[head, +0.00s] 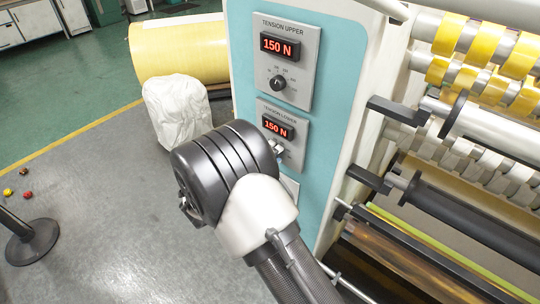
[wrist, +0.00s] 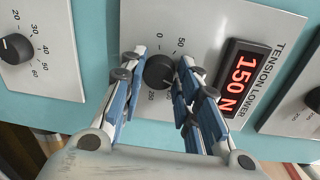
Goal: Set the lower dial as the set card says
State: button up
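The lower dial (wrist: 159,72) is a black round knob on the TENSION LOWER panel (wrist: 205,25). The panel's red display (wrist: 238,80) reads 150 N, and it shows in the head view as well (head: 278,127). My gripper (wrist: 161,66) has one finger on each side of the knob, close against it, and looks shut on it. In the head view my wrist hides most of the lower dial. The dial's pointer direction is hard to make out. I cannot see a readable set card in either view.
Above is the TENSION UPPER panel with its dial (head: 278,83) and display (head: 280,46), also 150 N. Another dial (wrist: 15,48) sits on the plate at left in the wrist view. Rollers (head: 480,130) stand right of the teal cabinet, and a white bag (head: 177,108) left of it.

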jog(key=o, duration=0.4)
jog(key=shift+c, duration=0.2)
jog(key=shift+s, duration=0.1)
jog(key=v, duration=1.2)
jog(key=shift+w+r, duration=0.2)
